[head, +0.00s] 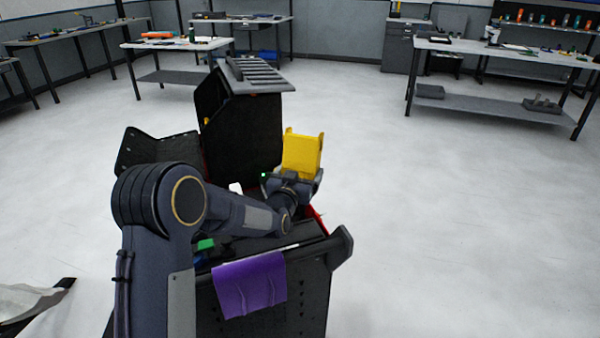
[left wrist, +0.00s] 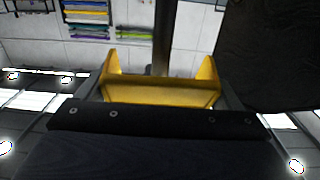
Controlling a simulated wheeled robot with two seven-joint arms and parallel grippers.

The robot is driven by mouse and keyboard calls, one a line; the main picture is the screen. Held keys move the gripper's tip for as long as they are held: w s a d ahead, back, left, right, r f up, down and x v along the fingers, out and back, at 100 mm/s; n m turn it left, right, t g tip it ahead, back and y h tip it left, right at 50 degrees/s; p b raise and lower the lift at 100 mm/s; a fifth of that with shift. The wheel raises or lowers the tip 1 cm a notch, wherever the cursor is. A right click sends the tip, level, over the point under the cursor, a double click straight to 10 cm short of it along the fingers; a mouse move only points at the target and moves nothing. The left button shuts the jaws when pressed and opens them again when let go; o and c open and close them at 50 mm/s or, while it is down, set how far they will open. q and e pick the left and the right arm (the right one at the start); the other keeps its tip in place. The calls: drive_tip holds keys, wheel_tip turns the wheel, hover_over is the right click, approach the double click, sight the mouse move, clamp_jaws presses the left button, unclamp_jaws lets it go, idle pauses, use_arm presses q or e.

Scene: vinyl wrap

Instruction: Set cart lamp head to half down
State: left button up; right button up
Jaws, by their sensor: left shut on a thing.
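The cart (head: 318,300) stands in front of me, black, with an upright dark panel at its back. A yellow part with two raised ends (head: 302,155), which looks like the lamp head, stands above the cart's right side. My left gripper (head: 292,181) is right at its lower edge and shut on it; the fingertips are hard to make out. In the left wrist view the yellow lamp head (left wrist: 163,90) is straight ahead, behind the dark gripper body, with its two ends pointing up. The lamp's joint and arm are hidden. My right gripper is not in view.
A purple cloth (head: 250,285) hangs over the cart's near side. The tall black panel (head: 240,130) and a dark side flap (head: 155,150) rise behind and left of my arm. The floor right of the cart is free. Workbenches (head: 500,50) stand farther back.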

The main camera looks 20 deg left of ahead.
use_arm(q)
drive_tip(key=shift+c, duration=1.3)
drive_tip(key=shift+s+r+g+p, duration=0.4)
drive_tip(key=shift+g+p, duration=0.2)
drive_tip(key=shift+p, duration=0.2)
drive_tip(key=s+g+p, duration=0.1)
drive_tip(key=p, duration=0.1)
drive_tip(key=s+r+g+p, duration=0.1)
drive_tip(key=g+p, duration=0.1)
drive_tip(key=p, duration=0.1)
drive_tip(key=s+g+p, duration=0.1)
drive_tip(key=p, duration=0.1)
drive_tip(key=shift+s+a+r, duration=0.15)
drive_tip(key=shift+s+r, duration=0.15)
drive_tip(key=shift+s, duration=0.05)
drive_tip(key=shift+s+r, duration=0.2)
